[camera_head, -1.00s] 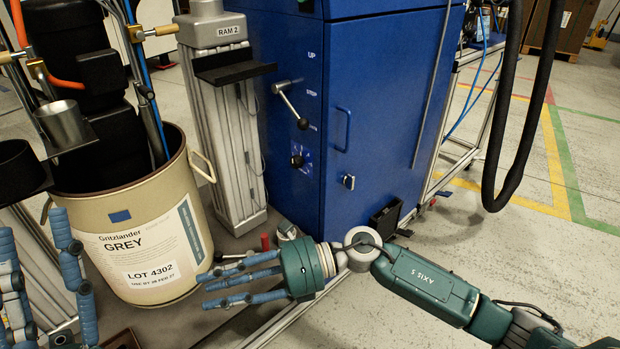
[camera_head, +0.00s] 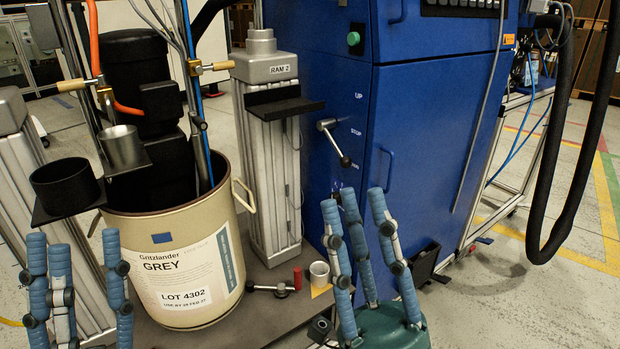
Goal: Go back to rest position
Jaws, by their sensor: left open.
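My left gripper (camera_head: 74,242) is at the lower left, its blue fingers upright and spread, open and empty. It is in front of the lower left side of the beige drum (camera_head: 185,262) labelled GREY, LOT 4302. My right gripper (camera_head: 353,198) is at the lower middle, its blue fingers pointing up and spread, open and empty. Its green palm is at the bottom edge. It appears in front of the blue cabinet (camera_head: 420,130) and partly hides the cabinet's lower front. Contact with the cabinet does not show.
The grey RAM 2 column (camera_head: 268,180) stands between drum and cabinet. A lever (camera_head: 334,143) sticks out of the cabinet. A small white cup (camera_head: 319,274) and a red cylinder (camera_head: 297,278) stand on the base plate. A thick black hose (camera_head: 585,160) hangs at right. Floor at far right is free.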

